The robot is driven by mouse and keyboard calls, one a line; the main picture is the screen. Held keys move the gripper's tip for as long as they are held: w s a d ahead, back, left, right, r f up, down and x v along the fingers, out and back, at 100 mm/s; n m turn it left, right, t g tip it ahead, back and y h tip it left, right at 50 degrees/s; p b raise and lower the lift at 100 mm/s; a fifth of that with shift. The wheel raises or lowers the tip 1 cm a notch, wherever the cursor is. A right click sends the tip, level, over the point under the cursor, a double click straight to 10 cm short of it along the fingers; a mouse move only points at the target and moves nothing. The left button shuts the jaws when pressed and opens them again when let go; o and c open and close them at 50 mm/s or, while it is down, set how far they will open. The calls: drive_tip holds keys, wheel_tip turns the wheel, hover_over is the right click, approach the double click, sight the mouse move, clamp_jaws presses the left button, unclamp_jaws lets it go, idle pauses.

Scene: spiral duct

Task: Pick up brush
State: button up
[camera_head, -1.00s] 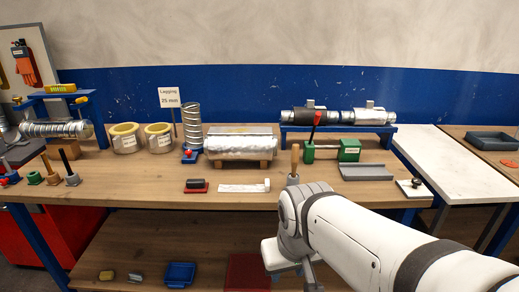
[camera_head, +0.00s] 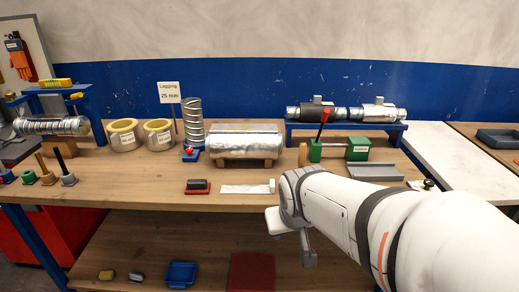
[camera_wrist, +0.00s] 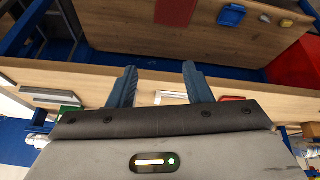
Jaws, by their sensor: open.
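Two other upright handled tools, one wooden (camera_head: 43,166) and one dark (camera_head: 65,170), stand at the bench's left end; I cannot tell whether either is a brush. My gripper (camera_wrist: 160,86) is open and empty in the wrist view, its two fingers apart before the bench's front edge. In the head view my arm crosses the right front of the bench, and the fingertips are not clearly seen.
A red-based block (camera_head: 197,187) and a white strip (camera_head: 247,189) lie near the front edge. The lower shelf holds a blue tray (camera_head: 181,273).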

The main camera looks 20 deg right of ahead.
drive_tip(key=w+d+t+h+b, duration=0.15)
drive_tip(key=w+d+t, duration=0.35)
drive_tip(key=w+d, duration=0.55)
drive_tip(key=n+t+y, duration=0.1)
drive_tip(key=t+y, duration=0.1)
drive_tip(key=t, duration=0.3)
approach(304, 158)
wheel_tip(304, 158, down, 2)
drive_tip(key=w, duration=0.3)
drive_tip(key=d+n+t+y+b, duration=0.1)
drive_tip(key=t+y, duration=0.2)
drive_tip(key=w, duration=0.2)
drive_tip(key=w+p, duration=0.1)
drive_tip(key=w, duration=0.5)
drive_tip(key=shift+a+f, duration=0.3)
drive_tip(key=shift+a, duration=0.05)
drive_tip(key=shift+c, duration=0.2)
clamp_jaws()
